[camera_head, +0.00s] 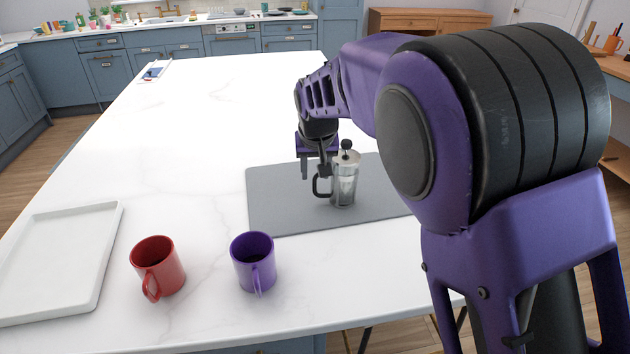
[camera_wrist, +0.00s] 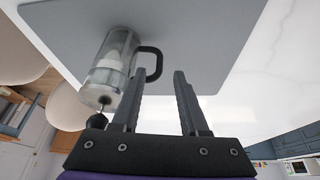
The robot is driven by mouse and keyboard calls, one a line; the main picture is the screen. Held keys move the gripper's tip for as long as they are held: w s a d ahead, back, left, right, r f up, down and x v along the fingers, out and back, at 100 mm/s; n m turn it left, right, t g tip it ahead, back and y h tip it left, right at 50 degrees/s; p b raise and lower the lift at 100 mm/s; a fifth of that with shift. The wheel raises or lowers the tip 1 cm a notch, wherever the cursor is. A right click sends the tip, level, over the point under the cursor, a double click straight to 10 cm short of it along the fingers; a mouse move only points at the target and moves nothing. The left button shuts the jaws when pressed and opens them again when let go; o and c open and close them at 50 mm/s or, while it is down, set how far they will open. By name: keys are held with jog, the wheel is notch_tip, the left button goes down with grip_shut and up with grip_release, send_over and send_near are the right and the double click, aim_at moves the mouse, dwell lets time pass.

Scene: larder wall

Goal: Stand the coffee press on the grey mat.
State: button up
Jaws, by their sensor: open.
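The coffee press (camera_head: 344,188), clear with a metal frame, a dark knob and a dark handle, stands upright on the grey mat (camera_head: 278,203). My gripper (camera_head: 314,174) is just left of the press, by its handle. In the wrist view the gripper (camera_wrist: 159,72) is open with nothing held between its fingers. There the press (camera_wrist: 113,62) shows to the left, its handle close to the left fingertip; I cannot tell whether they touch. The grey mat (camera_wrist: 200,40) lies beneath. My arm hides the mat's right end in the head view.
A red mug (camera_head: 157,266) and a purple mug (camera_head: 253,262) stand near the front edge of the white worktop. A white tray (camera_head: 62,255) lies at the left. The worktop behind the mat is mostly clear, with a small blue-and-white item (camera_head: 153,71) at its far left.

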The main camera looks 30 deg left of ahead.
jog(key=v, duration=0.5)
jog(key=shift+s+r, duration=0.15)
jog(key=shift+r, duration=0.15)
jog(key=shift+d, duration=0.1)
